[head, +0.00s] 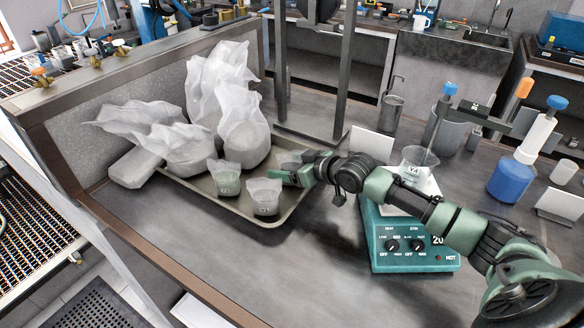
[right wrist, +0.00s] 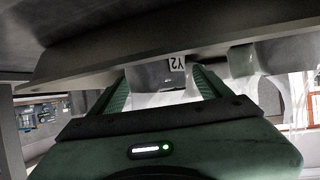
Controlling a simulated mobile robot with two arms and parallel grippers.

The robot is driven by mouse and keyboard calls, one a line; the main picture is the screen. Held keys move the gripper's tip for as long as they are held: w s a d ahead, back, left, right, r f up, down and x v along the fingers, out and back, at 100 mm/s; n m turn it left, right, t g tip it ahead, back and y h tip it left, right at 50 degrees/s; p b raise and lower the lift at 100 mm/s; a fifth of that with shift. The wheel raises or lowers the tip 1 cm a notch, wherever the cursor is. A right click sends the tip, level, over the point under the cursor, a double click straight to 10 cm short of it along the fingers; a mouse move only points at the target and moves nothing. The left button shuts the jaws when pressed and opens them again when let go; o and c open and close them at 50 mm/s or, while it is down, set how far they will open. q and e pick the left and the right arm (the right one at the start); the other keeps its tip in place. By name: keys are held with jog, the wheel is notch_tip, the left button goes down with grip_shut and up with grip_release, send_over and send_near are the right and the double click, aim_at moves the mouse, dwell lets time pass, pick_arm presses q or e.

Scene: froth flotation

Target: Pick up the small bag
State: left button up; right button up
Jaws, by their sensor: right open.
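Several small translucent bags with dark contents stand on a metal tray (head: 180,183). One small bag (head: 265,195) is at the tray's front edge, another small bag (head: 228,178) is just behind it to the left, and a third small bag (head: 292,157) is partly hidden by my right arm. My right gripper (head: 286,177) reaches in from the right, low over the tray beside these bags. In the right wrist view its fingers (right wrist: 160,88) are open, with a bag labelled Y2 (right wrist: 158,74) in the gap between or just beyond them. I cannot tell whether they touch it. My left gripper is out of view.
Larger filled bags (head: 240,135) stand at the tray's back and left. A teal hotplate (head: 412,262) with a beaker (head: 418,160) sits under my right arm. A blue bottle (head: 510,180) is at the right. The bench front is clear.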

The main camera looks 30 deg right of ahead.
jog(key=shift+w+a+f, duration=0.2)
jog(key=shift+w+f, duration=0.1)
jog(key=shift+w, duration=0.35)
jog(key=c, duration=1.5)
